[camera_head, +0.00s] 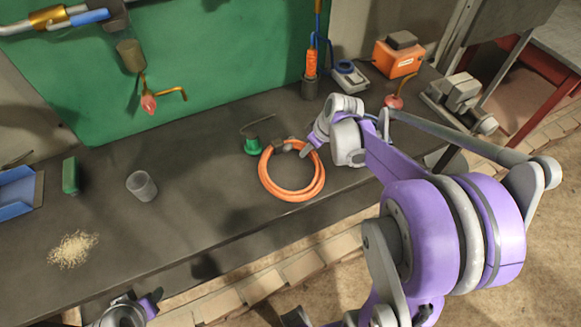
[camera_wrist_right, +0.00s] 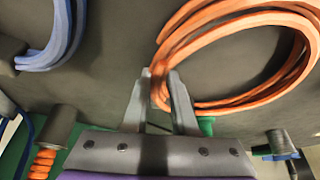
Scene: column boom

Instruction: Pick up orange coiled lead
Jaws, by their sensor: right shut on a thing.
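The orange coiled lead (camera_head: 302,194) lies as a ring of several loops on the dark bench, in the middle of the head view. In the right wrist view the lead (camera_wrist_right: 240,103) fills the upper right. My right gripper (camera_head: 294,149) is at the far edge of the ring. In the right wrist view my right gripper (camera_wrist_right: 159,82) has its fingers shut on a strand of the lead. I cannot tell whether the coil is lifted off the bench. Only a part of my left arm shows at the bottom left; its fingers are not visible.
A green-based item (camera_head: 252,146) stands close beside the coil. A blue coil (camera_wrist_right: 50,38) lies nearby in the wrist view. A grey cup (camera_head: 142,186), a green block (camera_head: 70,176) and a pale granule pile (camera_head: 73,249) are on the left. The bench's front middle is clear.

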